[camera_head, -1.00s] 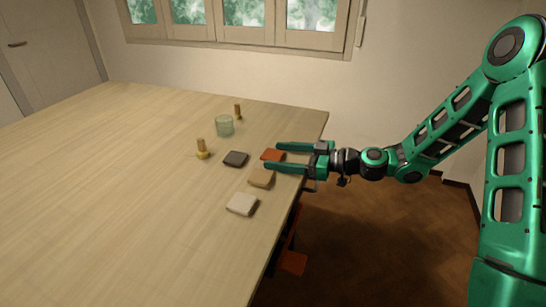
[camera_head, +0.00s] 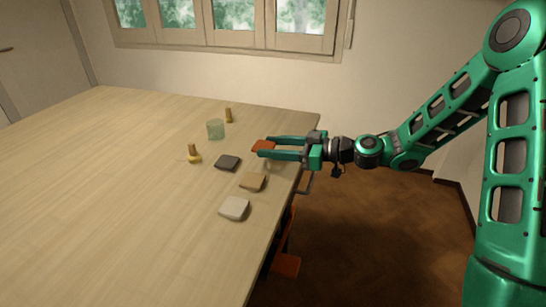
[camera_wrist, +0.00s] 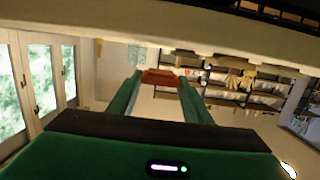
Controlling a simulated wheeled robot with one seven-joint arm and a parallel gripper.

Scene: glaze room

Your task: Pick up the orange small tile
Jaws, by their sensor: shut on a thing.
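The orange small tile (camera_head: 264,145) is between the fingertips of my gripper (camera_head: 263,147) near the table's right edge. It also shows in the wrist view (camera_wrist: 160,78), held between the ends of my two green fingers. My gripper is shut on it. The tile appears raised above the tabletop in the head view. The fingers partly cover its right side there.
A dark tile (camera_head: 227,163), a tan tile (camera_head: 252,182) and a pale tile (camera_head: 234,208) lie nearby on the wooden table (camera_head: 110,190). The table's left side is clear.

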